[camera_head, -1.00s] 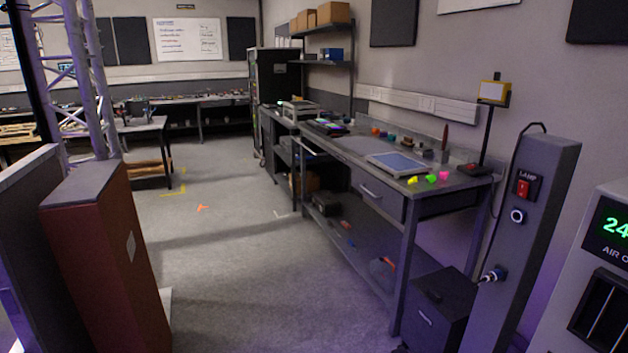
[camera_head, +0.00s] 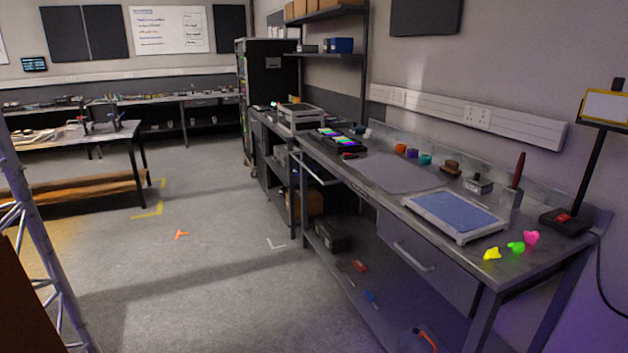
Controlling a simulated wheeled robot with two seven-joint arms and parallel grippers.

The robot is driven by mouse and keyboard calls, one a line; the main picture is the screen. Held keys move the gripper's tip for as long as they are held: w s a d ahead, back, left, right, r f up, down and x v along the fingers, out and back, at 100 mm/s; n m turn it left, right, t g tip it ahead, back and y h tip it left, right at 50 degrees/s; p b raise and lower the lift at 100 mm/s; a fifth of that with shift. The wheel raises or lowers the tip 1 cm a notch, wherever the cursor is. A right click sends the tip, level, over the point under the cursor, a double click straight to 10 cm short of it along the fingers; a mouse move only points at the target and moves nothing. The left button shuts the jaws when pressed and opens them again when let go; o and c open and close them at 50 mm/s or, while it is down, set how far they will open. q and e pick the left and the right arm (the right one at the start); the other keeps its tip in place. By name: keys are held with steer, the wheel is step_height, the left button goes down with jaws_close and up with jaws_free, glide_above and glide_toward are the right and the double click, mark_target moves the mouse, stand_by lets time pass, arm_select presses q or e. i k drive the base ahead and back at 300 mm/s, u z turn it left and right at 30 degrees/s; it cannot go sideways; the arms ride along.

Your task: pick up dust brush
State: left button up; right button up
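I cannot pick out the dust brush for certain. A small brown object (camera_head: 451,168) lies towards the back of the right-hand workbench (camera_head: 425,265); it is too small to tell if it is a brush. An upright dark red stick or handle (camera_head: 518,170) stands in a small grey holder (camera_head: 510,197) further right on the same bench. Neither of my grippers is in view.
A blue-topped tray (camera_head: 455,214), coloured clips (camera_head: 516,247) and a lamp stand (camera_head: 566,222) are on the bench. Items lie on its lower shelf. A truss (camera_head: 38,245) stands at the left. The floor (camera_head: 200,275) between is largely clear.

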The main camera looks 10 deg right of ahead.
mark_target(450, 167)
steer(key=i, duration=3.2)
steer(key=z, duration=0.25)
